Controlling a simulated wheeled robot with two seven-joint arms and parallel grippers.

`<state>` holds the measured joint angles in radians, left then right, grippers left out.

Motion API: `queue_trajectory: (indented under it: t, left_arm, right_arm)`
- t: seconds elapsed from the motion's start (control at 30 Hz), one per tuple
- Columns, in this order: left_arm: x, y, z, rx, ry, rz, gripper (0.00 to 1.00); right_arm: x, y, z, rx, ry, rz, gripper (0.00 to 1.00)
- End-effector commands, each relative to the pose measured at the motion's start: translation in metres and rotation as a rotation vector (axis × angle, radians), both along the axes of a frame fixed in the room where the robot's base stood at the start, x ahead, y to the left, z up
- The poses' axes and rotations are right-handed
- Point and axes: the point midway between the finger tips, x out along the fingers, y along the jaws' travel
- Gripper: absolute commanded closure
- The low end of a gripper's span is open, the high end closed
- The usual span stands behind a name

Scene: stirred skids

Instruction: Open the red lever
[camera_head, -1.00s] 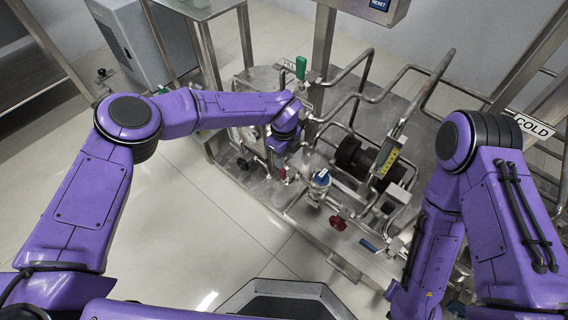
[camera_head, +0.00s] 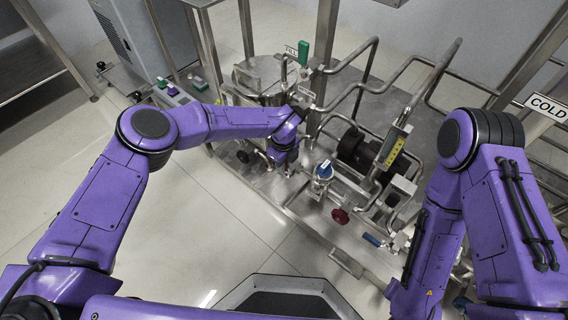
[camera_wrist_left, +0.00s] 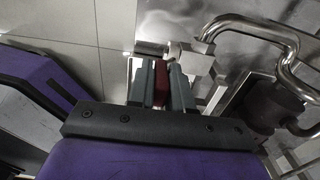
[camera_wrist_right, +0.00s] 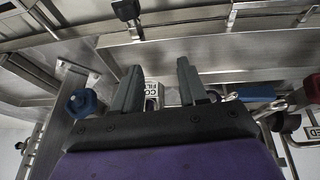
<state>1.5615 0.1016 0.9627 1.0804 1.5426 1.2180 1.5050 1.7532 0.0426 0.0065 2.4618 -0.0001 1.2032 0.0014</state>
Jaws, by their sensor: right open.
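The red lever (camera_wrist_left: 161,85) shows in the left wrist view as a dark red piece between the two grey fingers of my left gripper (camera_wrist_left: 162,68). The fingers are close together with the red piece filling the gap. In the head view my left gripper (camera_head: 285,168) is down at the skid's front left, and the wrist mostly hides the lever there. My right gripper (camera_wrist_right: 156,75) is open and empty in the right wrist view, its fingers wide apart. Its fingertips are hidden by my own arm in the head view.
Around it are steel pipes (camera_head: 362,92), a blue-topped valve (camera_head: 323,171), a dark red handwheel (camera_head: 340,216) and a blue lever handle (camera_head: 371,240). A green handle (camera_head: 303,52) stands at the back. The floor in front of the skid is clear.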

Motion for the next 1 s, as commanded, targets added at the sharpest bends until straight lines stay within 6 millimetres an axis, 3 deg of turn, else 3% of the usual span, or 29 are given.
queue_trajectory:
  t: [0.17, 0.4, 0.77, 0.8, 0.87, 1.0]
  left_arm:
    - [0.004, 0.005, -0.004, -0.064, 0.049, 0.008, 1.00]
    - [0.014, 0.018, -0.011, -0.264, 0.193, 0.005, 1.00]
    - [0.015, 0.020, -0.005, -0.304, 0.221, -0.003, 1.00]
    - [0.015, 0.020, -0.005, -0.304, 0.221, -0.002, 0.77]
    - [0.015, 0.020, -0.005, -0.304, 0.221, -0.002, 0.60]
    - [0.015, 0.021, -0.005, -0.303, 0.221, -0.001, 0.60]
  right_arm:
    - [0.000, 0.000, -0.006, 0.001, 0.001, 0.000, 0.57]
    - [-0.007, 0.004, -0.038, 0.026, 0.066, 0.046, 0.57]
    - [-0.012, 0.005, -0.038, 0.043, 0.113, 0.079, 0.57]
    - [-0.012, 0.005, -0.038, 0.043, 0.113, 0.079, 0.57]
    - [-0.012, 0.005, -0.038, 0.042, 0.112, 0.079, 0.57]
    - [-0.012, 0.005, -0.038, 0.042, 0.112, 0.079, 0.57]
